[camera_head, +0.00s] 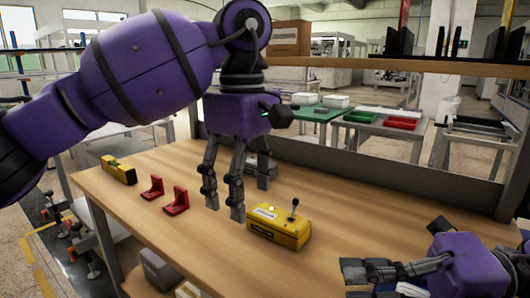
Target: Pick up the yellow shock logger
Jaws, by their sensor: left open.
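A yellow box with a pale label and a short black lever on top (278,231) lies on the wooden table near its front middle. A smaller yellow block with a black end (116,168) lies at the table's left end. I cannot tell for certain which of the two is the shock logger. My left gripper (238,200) points down with its fingers spread, open and empty, just behind and left of the yellow box.
Two red angle brackets (152,188) (176,201) stand between the yellow block and my left gripper. A grey object (258,162) is partly hidden behind the left fingers. The table's right part (380,215) is bare. A dark raised panel (350,180) runs along the back edge.

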